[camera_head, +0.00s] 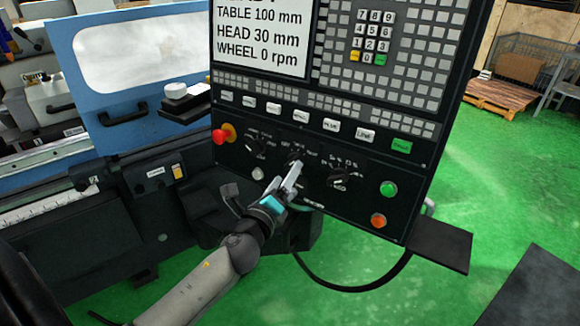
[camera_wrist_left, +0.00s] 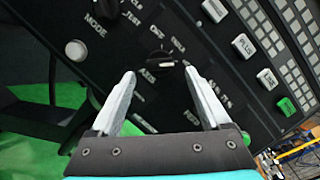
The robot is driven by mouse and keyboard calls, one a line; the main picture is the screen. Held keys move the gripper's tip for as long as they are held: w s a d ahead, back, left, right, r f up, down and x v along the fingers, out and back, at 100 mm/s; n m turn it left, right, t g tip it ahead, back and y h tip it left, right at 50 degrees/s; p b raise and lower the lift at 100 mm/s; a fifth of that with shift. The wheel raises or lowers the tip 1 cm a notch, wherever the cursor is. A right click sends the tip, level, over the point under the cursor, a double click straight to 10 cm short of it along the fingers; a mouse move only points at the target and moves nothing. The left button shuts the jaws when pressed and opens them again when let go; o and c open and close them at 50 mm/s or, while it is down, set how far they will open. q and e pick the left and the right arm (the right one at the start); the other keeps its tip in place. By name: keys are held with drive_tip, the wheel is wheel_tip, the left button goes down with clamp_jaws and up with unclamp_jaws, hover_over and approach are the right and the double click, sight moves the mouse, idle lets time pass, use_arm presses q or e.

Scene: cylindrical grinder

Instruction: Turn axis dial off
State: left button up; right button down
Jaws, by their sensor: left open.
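The axis dial (camera_head: 294,155) is the black middle knob on the lower part of the dark control panel. In the left wrist view the dial (camera_wrist_left: 157,58) sits just beyond and between my fingertips, with a pale mark pointing to the right. Small white labels surround it, tilted and partly blurred. My left gripper (camera_head: 291,178) is in front of the panel, just below the dial. In the wrist view its two fingers (camera_wrist_left: 160,80) are spread wide with nothing between them. I cannot tell whether a finger touches the panel. My right gripper is not in view.
The mode dial (camera_head: 255,147) is to the left and another dial (camera_head: 340,177) to the right. A red emergency button (camera_head: 220,136), a green button (camera_head: 388,188) and an orange button (camera_head: 378,220) are nearby. A black shelf (camera_head: 440,245) juts out at the panel's lower right.

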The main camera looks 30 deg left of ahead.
use_arm(q)
drive_tip(key=shift+x, duration=1.85)
clamp_jaws()
